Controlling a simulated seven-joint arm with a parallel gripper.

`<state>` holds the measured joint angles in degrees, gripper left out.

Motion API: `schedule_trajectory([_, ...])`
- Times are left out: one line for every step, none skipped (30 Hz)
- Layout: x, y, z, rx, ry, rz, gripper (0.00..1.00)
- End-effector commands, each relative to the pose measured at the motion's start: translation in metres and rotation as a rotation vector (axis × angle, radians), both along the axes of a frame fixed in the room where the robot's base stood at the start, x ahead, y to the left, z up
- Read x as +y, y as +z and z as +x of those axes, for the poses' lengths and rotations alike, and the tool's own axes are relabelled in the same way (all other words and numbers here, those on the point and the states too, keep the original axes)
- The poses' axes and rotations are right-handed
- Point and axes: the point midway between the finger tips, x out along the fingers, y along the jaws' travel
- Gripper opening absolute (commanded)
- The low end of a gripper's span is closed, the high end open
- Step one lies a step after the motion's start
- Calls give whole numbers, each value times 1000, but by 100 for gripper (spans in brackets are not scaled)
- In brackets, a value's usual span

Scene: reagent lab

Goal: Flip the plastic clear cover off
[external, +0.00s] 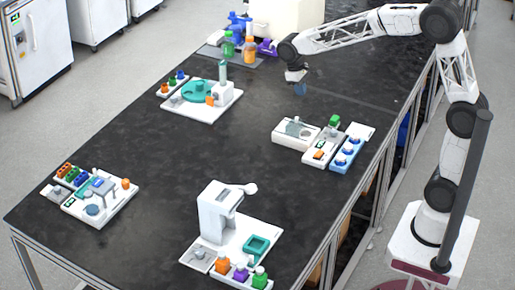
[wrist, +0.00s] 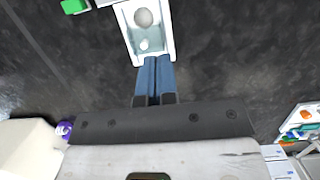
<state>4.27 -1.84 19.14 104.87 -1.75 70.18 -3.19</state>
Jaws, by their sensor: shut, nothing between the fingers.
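A white tray unit (external: 291,139) stands near the right edge of the table, with a round grey part on it. In the wrist view the white tray (wrist: 168,36) lies just beyond my fingertips, with a grey disc (wrist: 143,17) and a smaller pale spot near its close end. My gripper (external: 300,90) hangs above the table, behind the tray in the external view. In the wrist view its blue fingers (wrist: 155,60) are together and empty. Contact with the tray cannot be seen.
A green-topped item (external: 335,121) and a blue rack (external: 347,154) stand right of the tray. A station with a teal disc (external: 195,91) is to the left. Bottles (external: 228,46) and a white machine (external: 285,15) stand at the back. The middle of the black table is clear.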

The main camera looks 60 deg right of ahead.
Motion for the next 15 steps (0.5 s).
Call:
schedule_trajectory([3,8,-13,-17,0,-1,0])
schedule_trajectory([4,12,-19,-26,0,-1,0])
schedule_trajectory([6,16,-29,-37,0,-2,0])
schedule_trajectory([7,20,-35,-46,0,-2,0])
schedule_trajectory([8,22,-42,-54,0,-2,0])
schedule_trajectory([10,27,-51,-68,0,-4,0])
schedule_trajectory([12,29,-58,-75,0,-4,0])
schedule_trajectory([13,32,-65,-84,0,-4,0])
schedule_trajectory([15,35,-75,-95,-1,-4,0])
schedule_trajectory([16,38,-82,-104,-1,-4,0])
schedule_trajectory([17,40,-89,-114,0,-5,0])
schedule_trajectory([19,43,-98,-125,-1,-5,0])
schedule_trajectory([20,45,-105,-133,-1,-5,0])
schedule_trajectory([21,47,-112,-142,-2,-6,0])
schedule_trajectory([23,49,-122,-153,-3,-6,0])
